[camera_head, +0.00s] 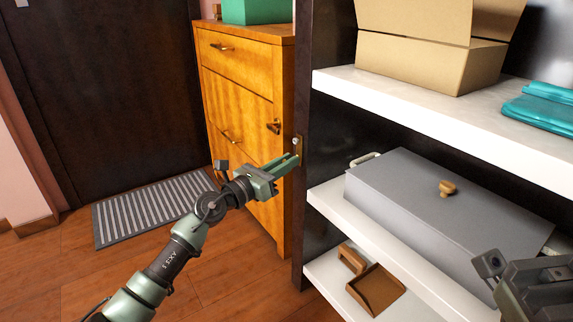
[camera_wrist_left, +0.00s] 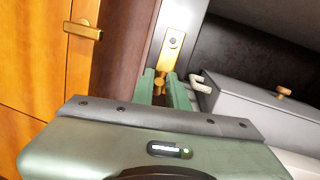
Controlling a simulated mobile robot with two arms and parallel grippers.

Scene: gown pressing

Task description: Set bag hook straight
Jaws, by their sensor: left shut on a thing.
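The bag hook (camera_head: 298,143) is a small brass piece on the dark front post of the shelf unit. In the left wrist view its brass plate (camera_wrist_left: 173,42) has a screw near the top, and its lower brass part sits between my fingers. My left gripper (camera_head: 291,160) is shut on the hook's lower part; its green fingers (camera_wrist_left: 167,88) lie on either side of it. The fingers hide some of the hook, so I cannot tell its exact angle. My right gripper (camera_head: 515,275) is partly in view at the lower right, apart from the hook; its fingertips are unclear.
The shelf unit holds a grey lidded box (camera_head: 440,205) with a wooden knob, a cardboard box (camera_head: 425,62), teal folded cloth (camera_head: 545,108) and a brown tray (camera_head: 376,290). A wooden cabinet (camera_head: 240,90) stands left of the post. A striped mat (camera_head: 150,208) lies on the floor.

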